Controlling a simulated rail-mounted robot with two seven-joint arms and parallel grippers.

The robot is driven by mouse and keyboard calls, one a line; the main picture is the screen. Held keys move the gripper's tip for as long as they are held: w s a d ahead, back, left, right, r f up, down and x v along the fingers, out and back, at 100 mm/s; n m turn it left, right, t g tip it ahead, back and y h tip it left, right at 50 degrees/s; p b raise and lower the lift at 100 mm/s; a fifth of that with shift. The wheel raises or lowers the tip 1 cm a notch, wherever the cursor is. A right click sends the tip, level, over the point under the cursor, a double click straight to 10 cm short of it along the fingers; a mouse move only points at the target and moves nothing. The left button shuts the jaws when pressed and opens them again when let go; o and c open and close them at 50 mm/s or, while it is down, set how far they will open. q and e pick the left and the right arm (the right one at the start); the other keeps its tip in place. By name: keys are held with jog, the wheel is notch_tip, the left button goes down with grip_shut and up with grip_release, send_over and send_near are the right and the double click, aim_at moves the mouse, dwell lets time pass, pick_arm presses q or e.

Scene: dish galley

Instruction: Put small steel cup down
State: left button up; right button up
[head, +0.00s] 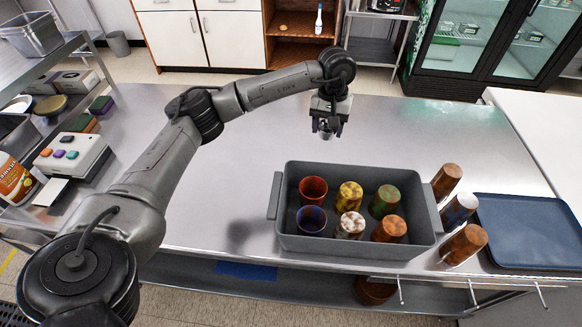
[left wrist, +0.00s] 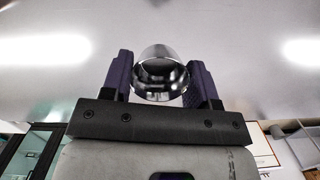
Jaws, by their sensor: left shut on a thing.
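My left gripper (head: 327,127) is over the steel table behind the grey bin, pointing down. It is shut on the small steel cup (head: 325,135), which shows only in part between the fingers in the head view. In the left wrist view the shiny steel cup (left wrist: 161,75) sits between the two purple finger pads of the left gripper (left wrist: 160,80). In these views I cannot tell whether the cup touches the table. My right gripper is not in view.
A grey bin (head: 282,242) holds several coloured cups. Several more cups (head: 459,208) stand right of it, beside a blue tray (head: 530,230). A button box (head: 72,155) stands at the left. The steel table (head: 225,190) is clear left of the bin and behind it.

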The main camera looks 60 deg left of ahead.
pick_arm(q)
jog(key=a+f+n+b, duration=0.2)
jog(key=a+f+b, duration=0.3)
jog(key=a+f, duration=0.15)
send_over(308, 160)
notch_tip(308, 160, down, 5)
jog(key=shift+r+b, duration=0.15)
jog(key=shift+b, duration=0.2)
jog(key=shift+f+b, duration=0.35)
jog(key=shift+f, duration=2.15)
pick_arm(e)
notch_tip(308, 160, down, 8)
pick_arm(q)
jog(key=shift+a, duration=0.1)
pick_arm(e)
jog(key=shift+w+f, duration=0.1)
pick_arm(q)
jog(key=shift+f, duration=0.2)
jog(key=o, duration=0.9)
